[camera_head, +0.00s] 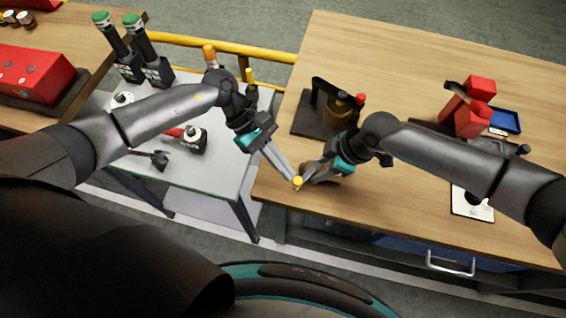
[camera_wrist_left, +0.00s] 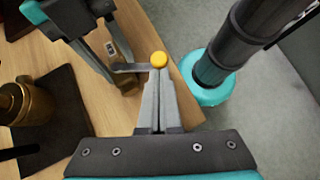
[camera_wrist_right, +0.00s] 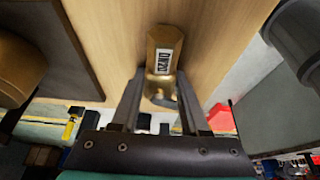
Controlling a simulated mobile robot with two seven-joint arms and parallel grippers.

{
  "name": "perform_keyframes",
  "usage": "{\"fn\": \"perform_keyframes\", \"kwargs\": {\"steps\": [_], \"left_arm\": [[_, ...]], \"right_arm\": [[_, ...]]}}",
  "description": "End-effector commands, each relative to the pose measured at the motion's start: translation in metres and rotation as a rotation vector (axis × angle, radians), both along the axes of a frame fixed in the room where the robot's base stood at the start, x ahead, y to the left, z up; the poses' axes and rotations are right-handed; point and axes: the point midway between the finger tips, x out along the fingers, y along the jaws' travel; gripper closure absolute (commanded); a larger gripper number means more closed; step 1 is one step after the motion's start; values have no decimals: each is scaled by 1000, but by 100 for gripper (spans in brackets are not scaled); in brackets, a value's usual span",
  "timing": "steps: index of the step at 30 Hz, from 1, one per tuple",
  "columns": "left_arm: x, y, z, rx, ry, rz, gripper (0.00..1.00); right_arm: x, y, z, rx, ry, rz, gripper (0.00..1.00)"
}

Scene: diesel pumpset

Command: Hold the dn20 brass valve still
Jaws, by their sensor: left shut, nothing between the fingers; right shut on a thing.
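The brass valve (camera_wrist_right: 162,60) bears a white DN20 label in the right wrist view and sits near the wooden bench's front left corner; in the head view my right gripper partly hides it. My right gripper (camera_wrist_right: 160,88) is shut on the valve's body, one finger on each side. A grey lever with a yellow round end (camera_wrist_left: 158,60) reaches out from the valve; the yellow end also shows in the head view (camera_head: 298,182). My left gripper (camera_wrist_left: 158,76) is shut and empty, its fingertips right at the yellow end. I cannot tell whether they touch it.
A dark plate with a brass fitting (camera_head: 340,110) stands behind the valve on the bench (camera_head: 400,60). Red blocks (camera_head: 470,112) and a blue tray (camera_head: 506,120) are further right. A grey table (camera_head: 222,160) with tools stands left, across a gap.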

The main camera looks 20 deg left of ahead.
Motion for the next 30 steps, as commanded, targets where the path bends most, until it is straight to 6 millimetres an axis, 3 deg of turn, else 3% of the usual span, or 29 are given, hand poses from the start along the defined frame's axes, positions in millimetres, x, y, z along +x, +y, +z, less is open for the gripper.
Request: {"fn": "perform_keyframes", "kwargs": {"steps": [8, 14, 30], "left_arm": [[-12, -8, 2, -6, 3, 194, 100], [-21, -21, 2, -7, 2, 192, 100], [-16, -17, 2, -5, 2, 193, 100]], "right_arm": [[1, 0, 0, 1, -1, 0, 100], [1, 0, 0, 1, -1, 0, 100], [0, 0, 0, 1, -1, 0, 100]]}}
